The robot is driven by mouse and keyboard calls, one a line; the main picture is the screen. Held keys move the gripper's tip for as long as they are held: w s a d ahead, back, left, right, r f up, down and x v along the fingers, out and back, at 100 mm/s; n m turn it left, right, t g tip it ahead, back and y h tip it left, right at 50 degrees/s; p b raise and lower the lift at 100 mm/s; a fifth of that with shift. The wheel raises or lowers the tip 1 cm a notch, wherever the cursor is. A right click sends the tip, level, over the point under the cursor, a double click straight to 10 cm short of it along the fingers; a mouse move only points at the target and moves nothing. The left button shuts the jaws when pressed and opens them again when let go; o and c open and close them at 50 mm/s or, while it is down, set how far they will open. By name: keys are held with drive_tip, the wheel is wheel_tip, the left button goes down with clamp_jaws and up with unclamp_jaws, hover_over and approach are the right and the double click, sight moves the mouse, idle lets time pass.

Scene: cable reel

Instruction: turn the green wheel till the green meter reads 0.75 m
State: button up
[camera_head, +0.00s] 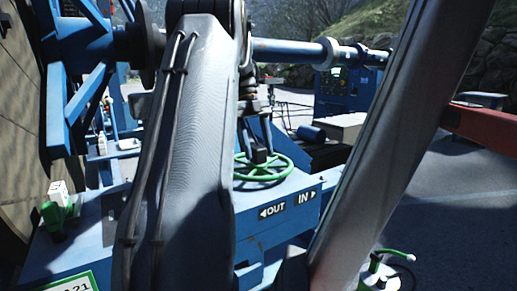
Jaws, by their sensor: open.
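The green wheel (277,172) lies flat on the blue housing in the middle of the picture, just right of my grey arm link. My gripper (259,157) points down at the wheel's far, upper part with its fingers open. I cannot tell whether the fingers straddle a spoke or touch the wheel. Labels on the housing below the wheel read OUT with a left arrow and IN with a right arrow.
A green-and-white fitting (60,207) stands on the housing at left, near the large reel (18,130). A blue shaft (290,52) crosses behind my arm. A green-handled device (384,270) stands at lower right; open asphalt lies beyond it.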

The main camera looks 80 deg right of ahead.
drive_tip(key=v, duration=0.7)
drive_tip(key=shift+r, duration=0.25)
idle(0.4)
